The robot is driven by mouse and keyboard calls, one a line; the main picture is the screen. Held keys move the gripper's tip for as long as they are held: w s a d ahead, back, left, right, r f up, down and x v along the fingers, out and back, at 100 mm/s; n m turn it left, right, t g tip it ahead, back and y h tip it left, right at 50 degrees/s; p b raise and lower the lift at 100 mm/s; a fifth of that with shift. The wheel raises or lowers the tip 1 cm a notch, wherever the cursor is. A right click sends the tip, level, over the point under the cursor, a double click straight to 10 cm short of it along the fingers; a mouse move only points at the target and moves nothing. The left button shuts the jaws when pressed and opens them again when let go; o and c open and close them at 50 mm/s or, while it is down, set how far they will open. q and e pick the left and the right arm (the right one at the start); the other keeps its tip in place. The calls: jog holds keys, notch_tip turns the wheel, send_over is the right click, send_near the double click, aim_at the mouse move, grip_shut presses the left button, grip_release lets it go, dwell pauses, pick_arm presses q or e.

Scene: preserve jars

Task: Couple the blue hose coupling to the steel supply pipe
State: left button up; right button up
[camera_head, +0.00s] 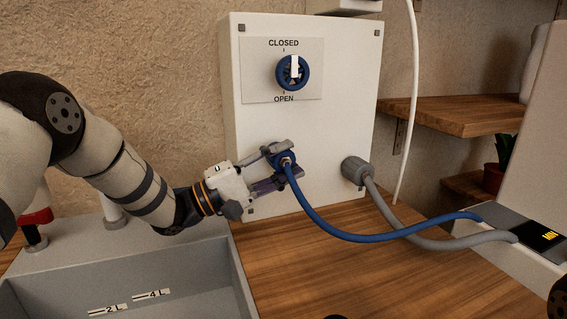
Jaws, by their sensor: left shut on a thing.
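My left gripper (280,165) is shut on the blue hose coupling (284,158), at the lower left of the white panel box's front. A finger lies above and another below the coupling. The blue hose (330,230) runs from the coupling down and to the right. The steel supply pipe does not show; the coupling and fingers cover that part of the panel. I cannot tell whether the coupling is seated on a pipe or only close to the panel. My right gripper cannot be made out.
The white panel box (340,120) carries a blue valve knob (293,72), its white handle upright towards CLOSED. A grey connector (355,172) with a grey hose (410,238) sits at its lower right. A grey basin (235,290) is at lower left. Wooden worktop (330,275) lies in front.

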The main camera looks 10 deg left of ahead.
pick_arm(q)
jog(key=shift+w+a, duration=0.15)
jog(key=o, duration=1.1)
jog(key=shift+c, duration=0.2)
